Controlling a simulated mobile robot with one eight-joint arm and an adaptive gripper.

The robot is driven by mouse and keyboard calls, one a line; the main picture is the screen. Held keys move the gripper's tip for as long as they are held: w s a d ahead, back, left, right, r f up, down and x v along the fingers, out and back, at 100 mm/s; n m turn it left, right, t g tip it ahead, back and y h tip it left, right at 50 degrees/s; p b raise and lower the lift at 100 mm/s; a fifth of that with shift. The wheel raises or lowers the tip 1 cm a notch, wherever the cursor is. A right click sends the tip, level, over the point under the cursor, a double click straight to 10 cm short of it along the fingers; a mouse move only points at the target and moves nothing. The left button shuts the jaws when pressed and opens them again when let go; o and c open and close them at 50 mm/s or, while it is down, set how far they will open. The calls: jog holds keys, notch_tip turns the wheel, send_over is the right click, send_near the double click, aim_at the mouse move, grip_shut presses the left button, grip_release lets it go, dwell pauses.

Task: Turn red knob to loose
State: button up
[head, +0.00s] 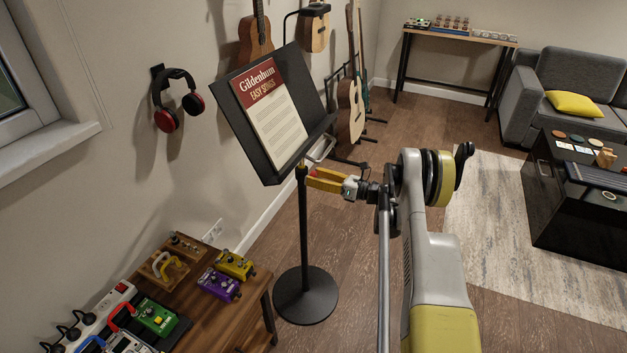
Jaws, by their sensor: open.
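The black music stand (304,225) stands upright on a round base and bears a tilted desk (240,115) with a song sheet. My gripper (309,179) comes from the right, with its yellow fingers at the upper pole, just under the desk. It is open. A small reddish patch shows between or beside the fingertips. It may be the red knob, but it is too small and too covered by the fingers to tell. I cannot tell whether the fingers touch it or the pole.
A wooden table (250,310) with several effect pedals stands at the lower left. Headphones (172,100) hang on the wall. Guitars (351,110) stand behind the music stand. Wooden floor (345,270) is free around the stand's base. A black coffee table (570,225) stands at the right.

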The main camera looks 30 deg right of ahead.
jog(key=shift+w+a, duration=0.15)
jog(key=shift+w, duration=0.05)
jog(key=shift+c, duration=0.2)
jog(key=c, duration=1.2)
